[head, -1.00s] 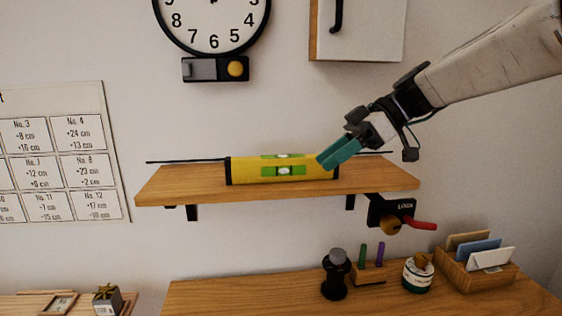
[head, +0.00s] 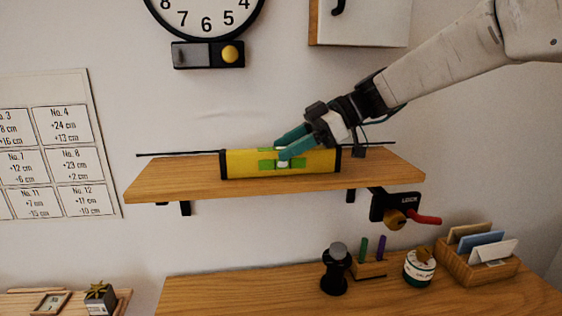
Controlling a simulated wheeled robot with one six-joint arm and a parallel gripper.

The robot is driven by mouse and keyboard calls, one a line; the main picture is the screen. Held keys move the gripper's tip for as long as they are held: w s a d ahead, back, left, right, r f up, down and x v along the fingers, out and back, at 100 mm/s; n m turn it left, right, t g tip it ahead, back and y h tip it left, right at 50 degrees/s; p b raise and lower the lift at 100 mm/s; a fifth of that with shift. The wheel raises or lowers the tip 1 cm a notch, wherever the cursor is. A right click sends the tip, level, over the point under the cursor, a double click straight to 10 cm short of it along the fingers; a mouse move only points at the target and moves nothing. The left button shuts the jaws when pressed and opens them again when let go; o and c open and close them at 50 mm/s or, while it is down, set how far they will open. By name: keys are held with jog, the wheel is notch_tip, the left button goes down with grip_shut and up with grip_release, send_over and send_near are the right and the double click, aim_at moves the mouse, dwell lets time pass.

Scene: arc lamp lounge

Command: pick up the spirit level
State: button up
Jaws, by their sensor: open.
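The spirit level (head: 240,164) is yellow with black end caps and green windows. It lies lengthwise on the wooden wall shelf (head: 160,186) in the head view. My gripper (head: 282,147) has teal fingers and comes in from the upper right. Its fingers are open, and they overlap the middle of the level in the picture, one over its upper edge and one in front of its face. The fingers hide part of the green windows. I cannot tell whether they touch the level.
A thin black rod (head: 178,154) runs behind the level along the shelf. Below stands a desk (head: 220,292) with a black stamp-like object (head: 335,270), a pen holder (head: 370,268), a jar (head: 419,266) and a card box (head: 480,258). A black lock-like fixture (head: 390,205) hangs under the shelf's right end.

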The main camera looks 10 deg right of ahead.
jog(key=shift+a+f, duration=0.1)
grip_shut()
